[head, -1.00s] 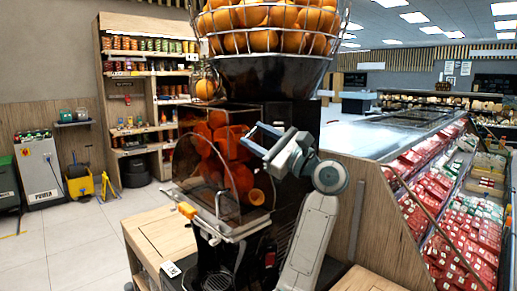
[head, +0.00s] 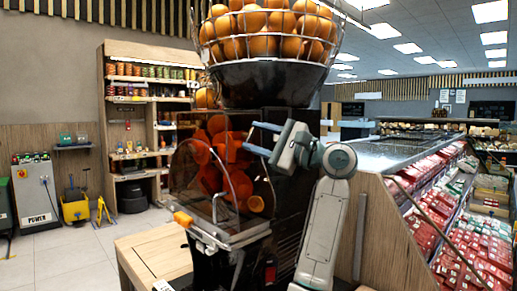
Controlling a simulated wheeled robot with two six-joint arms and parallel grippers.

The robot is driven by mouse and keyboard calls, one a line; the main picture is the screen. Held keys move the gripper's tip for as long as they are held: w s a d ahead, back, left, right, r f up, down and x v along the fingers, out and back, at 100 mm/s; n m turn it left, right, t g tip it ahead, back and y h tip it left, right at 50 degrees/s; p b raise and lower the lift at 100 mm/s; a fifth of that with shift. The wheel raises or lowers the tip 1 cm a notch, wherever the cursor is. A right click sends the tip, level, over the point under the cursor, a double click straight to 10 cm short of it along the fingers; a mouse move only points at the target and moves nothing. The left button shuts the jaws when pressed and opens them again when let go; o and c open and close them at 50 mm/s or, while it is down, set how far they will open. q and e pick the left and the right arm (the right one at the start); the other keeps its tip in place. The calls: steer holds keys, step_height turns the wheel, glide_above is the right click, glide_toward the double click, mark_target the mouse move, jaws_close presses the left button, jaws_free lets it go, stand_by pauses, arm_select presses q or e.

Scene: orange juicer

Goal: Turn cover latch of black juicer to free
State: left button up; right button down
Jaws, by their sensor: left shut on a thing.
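The black juicer (head: 286,180) stands in the middle of the head view. Its clear cover (head: 178,172) is over the front, with orange halves and red parts behind it. An orange piece (head: 182,218) sits at the cover's lower left. My left gripper (head: 258,138) is at the upper right of the cover, against the juicer's front side, fingers pointing left. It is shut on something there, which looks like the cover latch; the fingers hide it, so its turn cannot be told. My right gripper is not in view.
A wire basket (head: 268,40) of oranges sits on top of the juicer. A wooden counter (head: 150,250) lies at lower left. A refrigerated display (head: 440,200) with red packs stands close on the right. Open floor (head: 90,245) lies at the left.

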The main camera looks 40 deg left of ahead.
arm_select(q)
steer(key=n+h+b, duration=0.1)
steer(key=n+b, duration=0.1)
steer(key=n, duration=0.1)
steer(key=shift+r+n+h+b, duration=0.1)
steer(key=shift+n+h+b, duration=0.4)
steer(key=shift+n, duration=0.6)
steer(key=shift+r+n+g+h, duration=0.1)
steer(key=shift+n+g+h, duration=0.2)
steer(key=shift+n, duration=0.5)
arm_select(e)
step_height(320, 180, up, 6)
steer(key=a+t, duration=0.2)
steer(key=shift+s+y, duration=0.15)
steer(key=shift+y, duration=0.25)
arm_select(q)
steer(key=shift+n+b, duration=0.3)
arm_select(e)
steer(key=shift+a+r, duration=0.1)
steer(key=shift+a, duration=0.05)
arm_select(q)
steer(key=o, duration=1)
steer(key=shift+w, duration=0.1)
